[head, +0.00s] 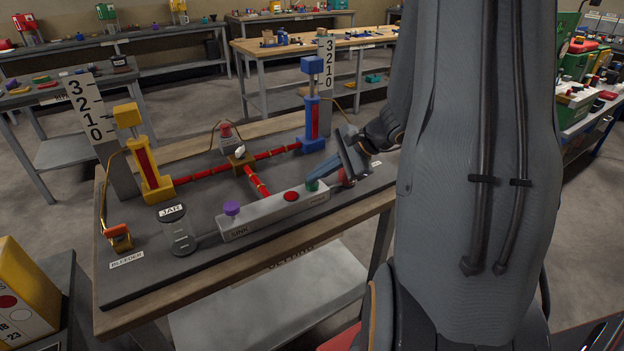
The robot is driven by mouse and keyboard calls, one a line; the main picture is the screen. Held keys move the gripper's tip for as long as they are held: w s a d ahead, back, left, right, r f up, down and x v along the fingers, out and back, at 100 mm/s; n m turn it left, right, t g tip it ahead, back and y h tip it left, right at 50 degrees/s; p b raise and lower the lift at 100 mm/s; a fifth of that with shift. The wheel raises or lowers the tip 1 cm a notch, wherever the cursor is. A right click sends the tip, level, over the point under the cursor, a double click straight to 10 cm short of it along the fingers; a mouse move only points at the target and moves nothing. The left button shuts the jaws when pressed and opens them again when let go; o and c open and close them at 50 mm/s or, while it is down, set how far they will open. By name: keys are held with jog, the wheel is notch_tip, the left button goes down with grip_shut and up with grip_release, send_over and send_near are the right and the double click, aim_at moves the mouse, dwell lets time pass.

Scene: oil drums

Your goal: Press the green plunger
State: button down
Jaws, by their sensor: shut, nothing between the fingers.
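The green plunger (312,186) is a small green knob on top of the right end of a long grey block (262,216). My gripper (317,176) comes in from the right with its shut, empty fingers pointing down and left at the green plunger. The fingertips are right at or just above the plunger's top; I cannot tell whether they touch it. A purple plunger (231,209) stands higher at the block's left end, and a flat red disc (291,196) lies between them.
The block sits on a dark board on a wooden bench (245,275). A jar (177,230) and bleeder (118,237) stand left. Behind are a yellow cylinder (146,160), a blue cylinder (312,115), red tubes and a small brass valve (240,160). My arm hides the bench's right side.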

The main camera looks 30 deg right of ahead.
aim_at(317, 184)
jog(key=shift+s+a+f, duration=0.15)
jog(key=shift+s+f, duration=0.1)
jog(key=shift+f, duration=0.2)
jog(key=shift+w+r+p, duration=0.15)
jog(key=shift+r+p, duration=0.95)
jog(key=shift+r, duration=0.5)
jog(key=shift+w+r+p, duration=0.1)
jog(key=shift+r+p, duration=1)
jog(key=shift+r, duration=0.5)
